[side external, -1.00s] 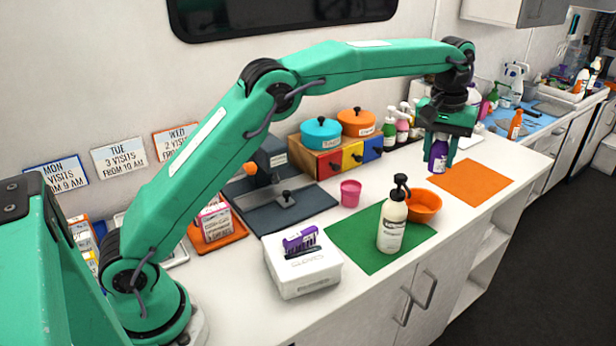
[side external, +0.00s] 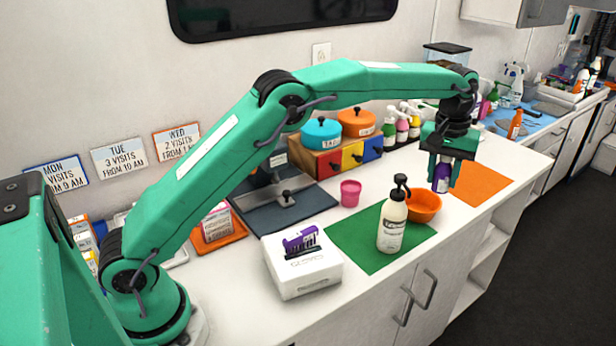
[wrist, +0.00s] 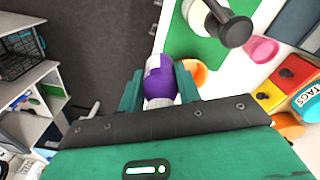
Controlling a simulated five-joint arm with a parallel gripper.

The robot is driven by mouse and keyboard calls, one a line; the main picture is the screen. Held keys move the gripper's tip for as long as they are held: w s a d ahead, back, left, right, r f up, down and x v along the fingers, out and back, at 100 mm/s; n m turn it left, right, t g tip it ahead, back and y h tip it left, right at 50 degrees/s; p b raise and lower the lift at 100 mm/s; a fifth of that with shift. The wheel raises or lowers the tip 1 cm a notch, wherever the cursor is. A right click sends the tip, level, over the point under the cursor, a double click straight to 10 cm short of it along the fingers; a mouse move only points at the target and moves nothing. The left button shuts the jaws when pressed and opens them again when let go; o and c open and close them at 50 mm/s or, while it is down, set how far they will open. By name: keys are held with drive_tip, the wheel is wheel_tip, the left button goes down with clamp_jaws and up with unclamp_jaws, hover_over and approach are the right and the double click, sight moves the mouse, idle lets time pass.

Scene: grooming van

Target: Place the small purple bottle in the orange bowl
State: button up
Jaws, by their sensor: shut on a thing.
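My gripper (side external: 443,178) is shut on the small purple bottle (side external: 441,179), which has a pale label. In the side view the bottle hangs between the fingers, near the left edge of the orange mat. In the wrist view the purple bottle (wrist: 159,80) sits between the two green fingers. The orange bowl (side external: 425,208) stands on the green mat, to the left of and nearer the camera than the bottle. In the wrist view the bowl (wrist: 197,72) is partly hidden behind the bottle and a finger.
A white pump bottle (side external: 392,224) stands on the green mat (side external: 350,240), just left of the bowl and overlapping it in view. A pink cup (side external: 350,193), a white box (side external: 301,270) and a colored drawer unit (side external: 330,160) stand farther left. The orange mat (side external: 480,184) is bare.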

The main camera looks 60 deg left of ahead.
drive_tip(key=shift+f, duration=0.2)
drive_tip(key=w+a+f, duration=0.6)
drive_tip(key=a+f, duration=0.1)
drive_tip(key=a, duration=0.3)
drive_tip(key=shift+w, duration=0.2)
drive_tip(key=shift+f, duration=2.05)
drive_tip(key=shift+f, duration=0.55)
drive_tip(key=o, duration=1)
drive_tip(key=shift+r, duration=0.1)
